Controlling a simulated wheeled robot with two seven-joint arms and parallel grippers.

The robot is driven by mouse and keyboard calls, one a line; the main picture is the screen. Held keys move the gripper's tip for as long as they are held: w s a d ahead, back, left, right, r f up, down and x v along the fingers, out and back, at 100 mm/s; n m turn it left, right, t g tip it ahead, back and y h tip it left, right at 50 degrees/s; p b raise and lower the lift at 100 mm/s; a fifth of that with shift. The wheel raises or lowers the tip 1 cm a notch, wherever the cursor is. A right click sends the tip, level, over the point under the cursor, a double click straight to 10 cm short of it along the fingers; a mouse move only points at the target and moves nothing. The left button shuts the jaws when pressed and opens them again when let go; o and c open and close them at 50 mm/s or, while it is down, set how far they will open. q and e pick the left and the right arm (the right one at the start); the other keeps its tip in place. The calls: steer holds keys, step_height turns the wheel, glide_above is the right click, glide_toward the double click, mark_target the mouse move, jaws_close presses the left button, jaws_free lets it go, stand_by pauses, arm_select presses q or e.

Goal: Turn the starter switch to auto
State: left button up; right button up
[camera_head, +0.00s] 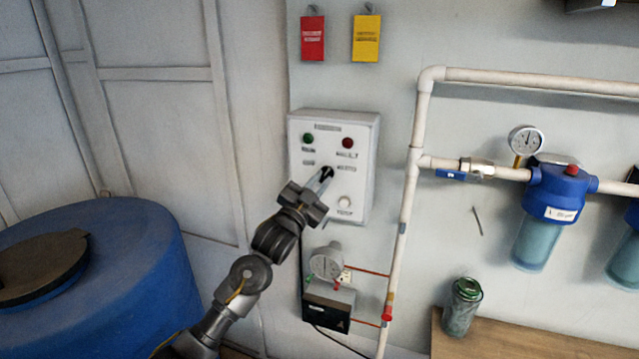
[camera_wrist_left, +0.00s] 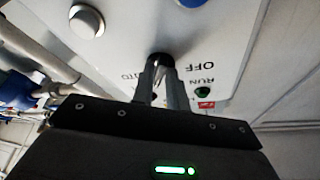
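The starter switch is a black rotary knob (camera_head: 327,172) in the middle of a white control box (camera_head: 362,135) on the wall. My left gripper (camera_head: 323,180) reaches up to it from below, with its fingers at the knob. In the left wrist view the two narrow fingers (camera_wrist_left: 160,76) come together on either side of the black knob (camera_wrist_left: 161,59). "OFF" and part of "AUTO" show upside down beside them. The fingers partly hide the knob, so I cannot tell which label it points to. My right gripper is not in view.
The box also has a green lamp (camera_head: 308,138), a red lamp (camera_head: 348,142) and a white button (camera_head: 344,202). A white pipe (camera_head: 411,190) runs just right of it. A gauge device (camera_head: 325,262) sits below. A blue tank (camera_head: 130,265) stands at left.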

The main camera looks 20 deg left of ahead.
arm_select(q)
steer(key=shift+o, duration=1.4)
steer(key=shift+f, duration=0.1)
steer(key=b+v, duration=0.4)
steer(key=v, duration=0.6)
steer(key=shift+s, duration=0.35)
steer(key=shift+a, duration=0.1)
